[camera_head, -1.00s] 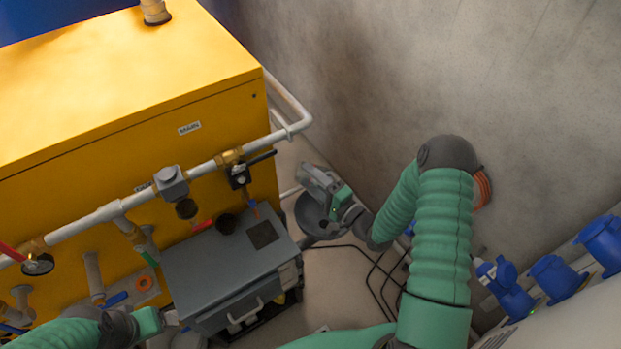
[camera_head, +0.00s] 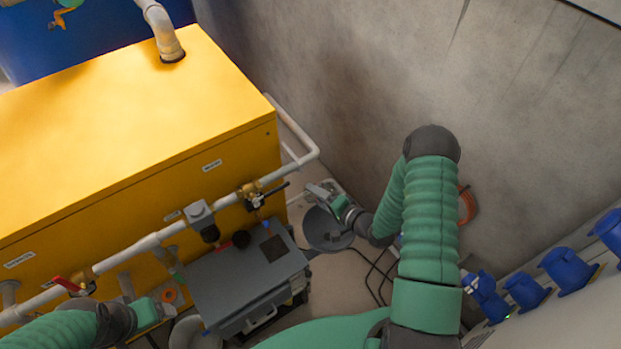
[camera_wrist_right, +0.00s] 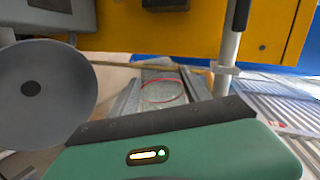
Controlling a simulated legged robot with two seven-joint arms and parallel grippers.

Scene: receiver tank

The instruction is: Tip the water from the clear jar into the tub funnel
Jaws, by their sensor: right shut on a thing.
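My right gripper (camera_head: 322,194) is beyond the small lidded grey box, at the upper edge of a round grey funnel (camera_head: 326,236). In the right wrist view its fingers (camera_wrist_right: 160,92) are shut on the clear jar (camera_wrist_right: 161,98), which shows as a see-through shape with a red ring. The water in it cannot be made out. The funnel also shows in the wrist view as a grey disc (camera_wrist_right: 62,110) with a dark centre, left of the jar and apart from it. My left gripper (camera_head: 160,308) is at the lower left; its opening is unclear.
A large yellow tank (camera_head: 120,130) with a white pipe (camera_head: 150,240) and valves fills the left. A grey box (camera_head: 235,285) stands before it. A concrete wall (camera_head: 340,90) rises behind my right arm. Blue sockets (camera_head: 565,268) line the right. Black cables lie on the floor.

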